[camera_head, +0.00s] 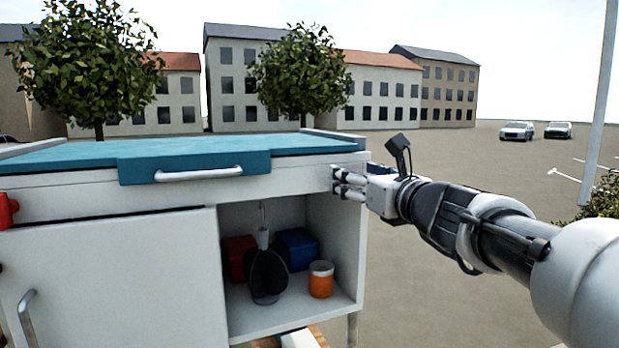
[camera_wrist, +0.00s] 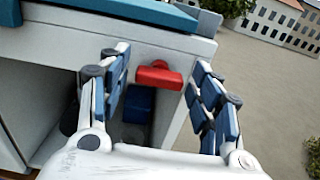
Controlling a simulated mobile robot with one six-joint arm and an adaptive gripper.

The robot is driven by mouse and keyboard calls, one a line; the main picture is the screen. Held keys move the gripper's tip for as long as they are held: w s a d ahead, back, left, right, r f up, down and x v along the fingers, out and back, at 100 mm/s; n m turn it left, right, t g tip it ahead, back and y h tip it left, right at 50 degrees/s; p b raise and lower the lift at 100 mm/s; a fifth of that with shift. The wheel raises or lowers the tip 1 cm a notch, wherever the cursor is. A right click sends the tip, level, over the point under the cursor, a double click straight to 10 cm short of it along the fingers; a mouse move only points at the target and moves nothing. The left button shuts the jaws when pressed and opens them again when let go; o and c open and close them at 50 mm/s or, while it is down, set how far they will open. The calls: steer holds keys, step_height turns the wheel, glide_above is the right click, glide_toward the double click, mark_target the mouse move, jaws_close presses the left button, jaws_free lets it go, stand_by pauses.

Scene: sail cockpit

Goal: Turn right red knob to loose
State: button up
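The right red knob (camera_wrist: 159,75) shows in the wrist view on the white front panel, near its right end. Its long bar lies roughly crosswise in that view. My gripper (camera_wrist: 161,62) is open, with one finger on each side of the knob and a clear gap to both. In the head view my gripper (camera_head: 336,180) is at the upper right front corner of the white cabinet (camera_head: 110,270), and the knob is hidden behind the fingers. Another red knob (camera_head: 7,211) sits on the cabinet front at the far left of the head view.
The teal lid (camera_head: 80,155) with a white handle (camera_head: 198,173) covers the cabinet top. Below is an open compartment holding a red box (camera_head: 238,257), a blue box (camera_head: 297,248), a dark hanging item (camera_head: 268,276) and an orange pot (camera_head: 321,280). Open ground lies right of the cabinet.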

steer(key=shift+w+f, duration=0.1)
steer(key=shift+w, duration=0.15)
steer(key=shift+c, duration=1.3)
steer(key=c, duration=0.6)
steer(key=shift+n+b, duration=0.4)
steer(key=shift+b, duration=0.2)
steer(key=shift+a+f+n+b, duration=0.1)
steer(key=shift+n+b, duration=3.55)
steer(key=shift+n, duration=0.6)
steer(key=shift+a+f+n+b, duration=0.1)
steer(key=shift+n+b, duration=3.5)
steer(key=shift+n, duration=0.65)
